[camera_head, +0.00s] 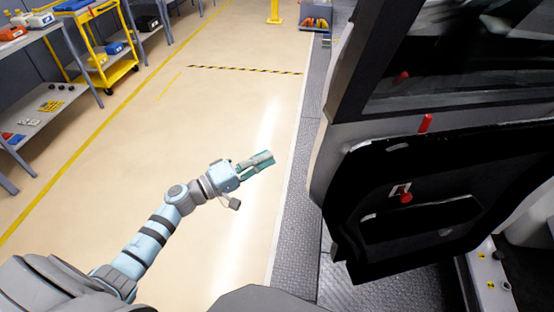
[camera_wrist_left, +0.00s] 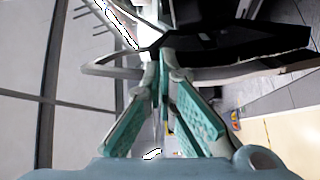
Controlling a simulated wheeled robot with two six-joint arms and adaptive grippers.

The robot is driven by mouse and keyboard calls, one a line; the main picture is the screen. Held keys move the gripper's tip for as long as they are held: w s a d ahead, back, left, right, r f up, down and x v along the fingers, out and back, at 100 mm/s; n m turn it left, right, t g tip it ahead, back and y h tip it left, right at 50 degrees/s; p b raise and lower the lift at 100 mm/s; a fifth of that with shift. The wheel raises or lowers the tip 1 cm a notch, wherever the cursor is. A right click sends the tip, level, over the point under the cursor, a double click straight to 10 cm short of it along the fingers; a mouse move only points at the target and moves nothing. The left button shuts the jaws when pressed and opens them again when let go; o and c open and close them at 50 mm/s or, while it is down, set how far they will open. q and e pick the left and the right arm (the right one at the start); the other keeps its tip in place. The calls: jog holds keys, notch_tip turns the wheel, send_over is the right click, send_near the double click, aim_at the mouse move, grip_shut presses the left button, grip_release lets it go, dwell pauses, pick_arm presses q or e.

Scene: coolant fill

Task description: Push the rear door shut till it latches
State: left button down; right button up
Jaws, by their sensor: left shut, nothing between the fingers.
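The rear door (camera_head: 450,150) stands open at the right of the head view. Its black inner panel, with a pocket and small red parts, and its window frame face the camera. My left gripper (camera_head: 265,161) is shut and empty, to the left of the door's edge, with a visible gap between them in the picture. In the left wrist view, the teal fingers of the left gripper (camera_wrist_left: 161,72) come together at the tips. A dark door part (camera_wrist_left: 235,42) and a pale frame lie beyond them; contact cannot be told. My right gripper is out of view.
A grey tread-plate strip (camera_head: 296,185) runs below the door. Shelves (camera_head: 45,100) and a yellow cart (camera_head: 105,60) stand at the upper left. A yellow post (camera_head: 274,12) stands at the back. The beige floor left of the door is clear.

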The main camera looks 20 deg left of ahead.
pick_arm(q)
jog(key=f+p+x, duration=0.1)
jog(key=p+x, duration=0.1)
jog(key=x, duration=0.7)
jog(key=s+d+p, duration=0.2)
jog(key=s, duration=0.1)
jog(key=shift+s+d+f, duration=0.1)
jog(key=shift+s+f, duration=0.05)
jog(key=shift+s, duration=0.05)
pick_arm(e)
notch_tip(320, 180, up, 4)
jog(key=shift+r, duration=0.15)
pick_arm(q)
jog(key=shift+w, duration=0.1)
